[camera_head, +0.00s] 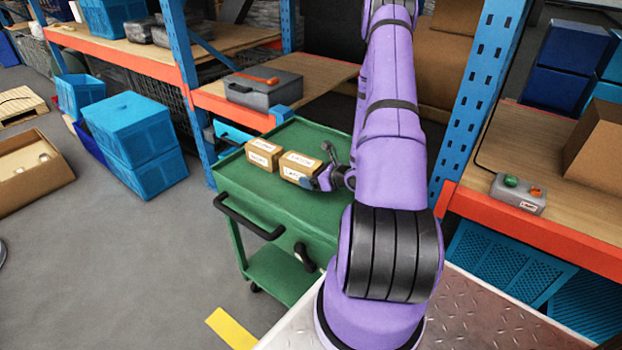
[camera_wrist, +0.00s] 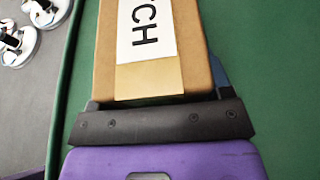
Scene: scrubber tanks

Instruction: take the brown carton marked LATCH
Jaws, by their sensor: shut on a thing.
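Two small brown cartons with white labels stand side by side on top of the green cart (camera_head: 230,185). My gripper (camera_head: 315,178) is at the right-hand carton (camera_head: 299,167) and shut on it. In the wrist view this carton (camera_wrist: 110,65) sits between my fingers, and its label shows the letters "CH", the end of LATCH; the rest is cut off by the frame edge. The left-hand carton (camera_head: 263,153) stands close beside it; its label is too small to read. I cannot tell whether the held carton is touching the cart top.
The cart has a black handle (camera_head: 247,217) at its front left. A grey toolbox (camera_head: 263,90) sits on the shelf behind. Blue crates (camera_head: 137,143) stand on the floor at left. A control box (camera_head: 518,194) is on the right shelf. The cart top's front is clear.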

